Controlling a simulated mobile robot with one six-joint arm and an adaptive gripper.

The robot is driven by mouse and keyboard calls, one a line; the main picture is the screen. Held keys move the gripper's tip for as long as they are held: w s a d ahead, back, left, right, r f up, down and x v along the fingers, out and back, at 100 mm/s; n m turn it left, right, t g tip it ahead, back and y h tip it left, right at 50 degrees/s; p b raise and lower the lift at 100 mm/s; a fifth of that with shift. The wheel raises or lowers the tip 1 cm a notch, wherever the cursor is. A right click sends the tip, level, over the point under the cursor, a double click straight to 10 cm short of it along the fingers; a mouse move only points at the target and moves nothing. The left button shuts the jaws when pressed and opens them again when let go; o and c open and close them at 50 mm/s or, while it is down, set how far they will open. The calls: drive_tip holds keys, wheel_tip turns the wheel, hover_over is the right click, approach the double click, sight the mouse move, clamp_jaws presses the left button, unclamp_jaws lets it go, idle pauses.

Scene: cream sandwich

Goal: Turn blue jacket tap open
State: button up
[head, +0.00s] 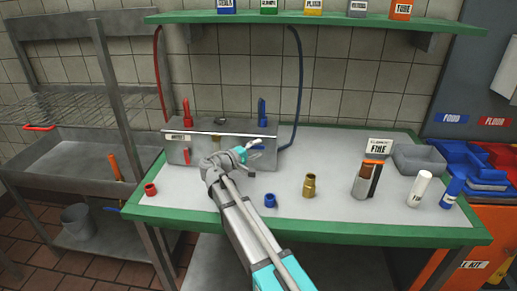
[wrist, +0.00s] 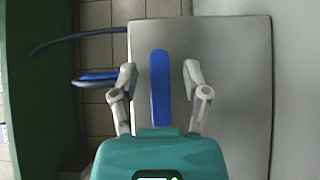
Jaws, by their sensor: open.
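A grey metal box (head: 222,127) stands at the back of the table. My gripper (head: 257,150) is in front of its right part, fingers toward the box. In the wrist view my gripper (wrist: 160,70) is open, and a long blue handle (wrist: 160,90) lies between its fingers, with a gap on each side. This handle is in front of the grey box face (wrist: 235,90); my gripper hides it in the head view. Another upright blue fitting (head: 262,112) stands on the box's top right, by a blue hose (head: 299,80). It appears blue at left in the wrist view (wrist: 97,76).
A red upright fitting (head: 187,112) and a red front handle (head: 187,156) are at the box's left. A red ring (head: 150,189), blue ring (head: 270,200) and brass fitting (head: 309,186) stand on the table (head: 345,205). A green shelf (head: 330,18) hangs above.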

drive_tip(key=shift+w+d, duration=0.25)
drive_tip(key=shift+d, duration=0.05)
clamp_jaws()
idle(0.3)
